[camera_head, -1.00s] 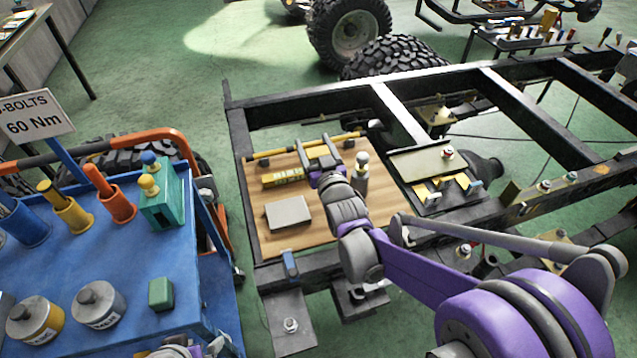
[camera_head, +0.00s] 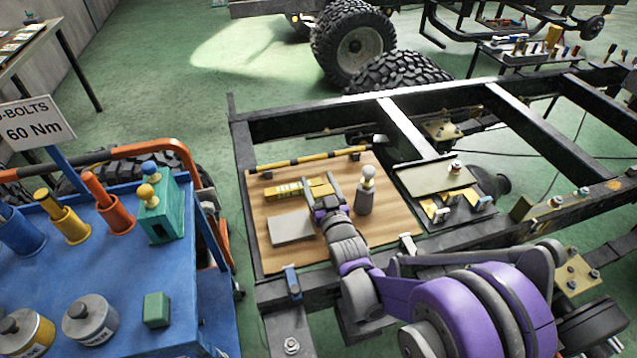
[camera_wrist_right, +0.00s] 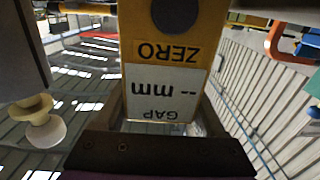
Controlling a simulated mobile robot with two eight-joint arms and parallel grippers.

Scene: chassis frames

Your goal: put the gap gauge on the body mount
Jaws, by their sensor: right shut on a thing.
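The gap gauge (camera_wrist_right: 165,60) is yellow with a pale label reading GAP, mm and ZERO, upside down in the right wrist view. My right gripper (camera_head: 327,198) is shut on it, low over the wooden board. In the head view the gauge's yellow end (camera_head: 320,188) shows at the fingers; whether it touches the board I cannot tell. Yellow plates on the black chassis frame look like mounts, one at the back (camera_head: 441,130) and one at the right (camera_head: 572,276); which is the body mount I cannot tell. My left gripper is not in view.
The wooden board (camera_head: 385,225) also carries a grey block (camera_head: 291,229), a cream-knobbed grey piece (camera_head: 365,198) and a yellow-black bar (camera_head: 310,160). A black tray with small parts (camera_head: 430,182) stands to the right. A blue cart (camera_head: 100,270) stands left.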

